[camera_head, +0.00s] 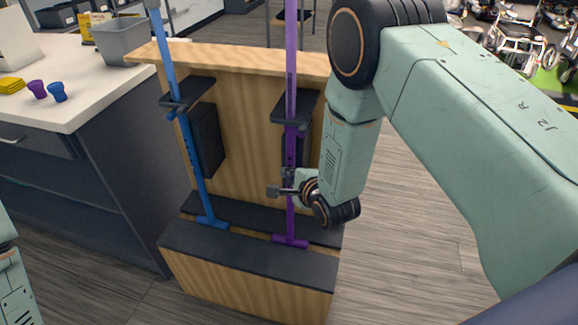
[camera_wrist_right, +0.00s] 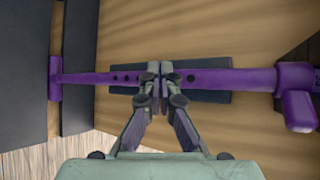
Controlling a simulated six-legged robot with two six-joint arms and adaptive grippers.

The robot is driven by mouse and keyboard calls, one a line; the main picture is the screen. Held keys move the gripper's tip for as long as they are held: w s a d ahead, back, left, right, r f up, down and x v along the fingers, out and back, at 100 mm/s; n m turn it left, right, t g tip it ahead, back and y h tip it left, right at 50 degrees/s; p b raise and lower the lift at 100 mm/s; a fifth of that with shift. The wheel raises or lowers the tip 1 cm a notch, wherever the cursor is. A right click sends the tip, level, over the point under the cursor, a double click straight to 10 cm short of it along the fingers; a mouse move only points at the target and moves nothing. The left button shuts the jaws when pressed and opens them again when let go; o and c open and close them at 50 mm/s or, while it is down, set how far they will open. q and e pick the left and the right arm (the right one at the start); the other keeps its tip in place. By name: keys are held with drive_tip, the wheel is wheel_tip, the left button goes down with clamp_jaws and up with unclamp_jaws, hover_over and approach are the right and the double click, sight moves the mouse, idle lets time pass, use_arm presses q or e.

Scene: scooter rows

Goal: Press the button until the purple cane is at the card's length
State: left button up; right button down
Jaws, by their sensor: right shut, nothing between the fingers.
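The purple cane (camera_head: 291,60) stands upright in the right slot of a wooden stand, its foot on the black base. In the right wrist view the cane (camera_wrist_right: 215,78) lies across the picture, with dark holes along its shaft and a thicker collar at the right. My right gripper (camera_head: 283,186) is at the lower shaft. In the right wrist view its closed fingertips (camera_wrist_right: 153,72) overlap the shaft between holes; whether they touch it I cannot tell. The button is not clearly seen, and I cannot make out a length card. My left gripper is out of view.
A blue cane (camera_head: 186,130) stands in the stand's left slot. The wooden stand (camera_head: 245,75) has black brackets. A white counter (camera_head: 75,85) with purple and blue cups and a grey bin (camera_head: 121,40) is at the left. Open floor (camera_head: 420,240) lies at the right.

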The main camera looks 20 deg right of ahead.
drive_tip(key=shift+s+a, duration=0.3)
drive_tip(key=shift+s, duration=0.1)
drive_tip(key=shift+s+a+p, duration=0.4)
drive_tip(key=shift+s+a, duration=0.05)
drive_tip(key=shift+s, duration=0.25)
drive_tip(key=shift+s+a+p, duration=0.4)
drive_tip(key=shift+s, duration=0.3)
drive_tip(key=shift+s+a+p, duration=0.4)
drive_tip(key=shift+s+a, duration=0.05)
drive_tip(key=shift+s, duration=0.25)
